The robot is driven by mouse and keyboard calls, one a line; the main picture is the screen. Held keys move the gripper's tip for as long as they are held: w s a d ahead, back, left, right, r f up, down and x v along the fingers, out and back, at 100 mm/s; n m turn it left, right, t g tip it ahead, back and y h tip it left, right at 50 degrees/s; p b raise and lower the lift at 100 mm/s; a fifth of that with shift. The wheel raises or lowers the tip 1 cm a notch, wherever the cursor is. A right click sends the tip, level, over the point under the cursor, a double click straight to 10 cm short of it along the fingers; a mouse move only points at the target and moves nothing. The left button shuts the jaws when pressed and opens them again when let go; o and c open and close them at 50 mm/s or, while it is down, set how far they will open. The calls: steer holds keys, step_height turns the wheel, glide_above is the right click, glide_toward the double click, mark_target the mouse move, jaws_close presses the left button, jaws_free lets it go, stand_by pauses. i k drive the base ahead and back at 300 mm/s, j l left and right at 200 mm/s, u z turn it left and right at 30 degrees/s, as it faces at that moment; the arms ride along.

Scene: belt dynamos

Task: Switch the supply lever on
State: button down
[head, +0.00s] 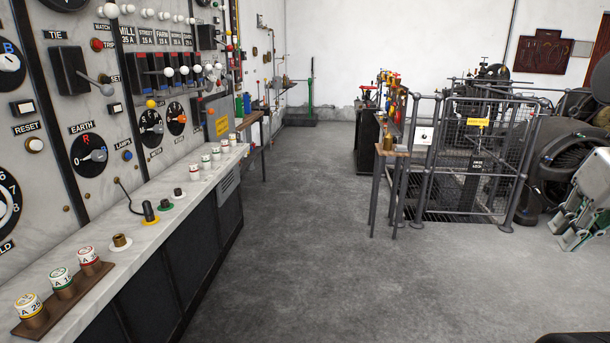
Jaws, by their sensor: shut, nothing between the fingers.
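No label reading "supply" can be made out, so I cannot tell which lever is the supply lever. On the marble switchboard (55,170) at the left, a black switch box under the TIE label has a lever with a grey ball knob (107,90). To its right, a row of dark switches under labels such as MILL and STREET has levers with pale ball knobs (168,72). More levers and small knobs farther along the board are too small to read.
A marble-topped bench (95,222) with ribbed fuse caps (60,278) runs below the board. The grey floor (300,220) is open in the middle. A railed cage (475,150), a small wooden table (398,151) and machinery (570,140) stand at the right.

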mark_target(230, 47)
steer(key=i+j+u, duration=0.2)
steer(key=i, duration=0.35)
steer(key=i+l+u, duration=0.2)
steer(key=i, duration=0.35)
steer(key=i+u, duration=0.25)
steer(key=i, duration=0.3)
steer(key=i+l+u, duration=0.2)
steer(key=i, duration=0.3)
steer(key=i+l+u, duration=0.1)
steer(key=i+u, duration=0.2)
steer(key=i, duration=0.45)
